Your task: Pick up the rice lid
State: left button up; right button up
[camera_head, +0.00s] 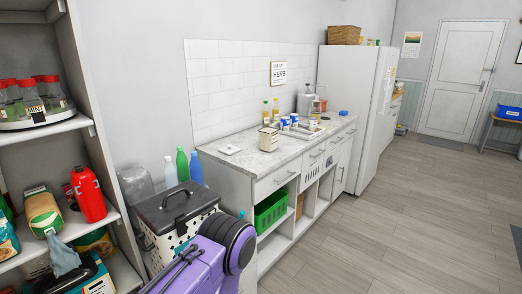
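I cannot tell for sure which thing is the rice lid. A small flat white lid-like piece (229,149) lies on the left end of the counter. A cream box-shaped container (268,138) stands to its right, near the counter's front edge. A bin with a dark grey lid (176,204) and a raised handle stands on the floor side, left of the counter. Part of my purple arm shows at the bottom, in front of the bin and the counter's left end. Neither of my grippers shows.
The counter (240,168) holds bottles (270,111), blue-and-white cans (289,123) and a sink area. A shelf (45,130) with jars and a red bottle (88,195) stands at left. A white fridge (350,100) stands behind. The floor (400,220) at right is clear.

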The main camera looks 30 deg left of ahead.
aim_at(229, 149)
jog(key=i, duration=1.6)
jog(key=u, duration=1.3)
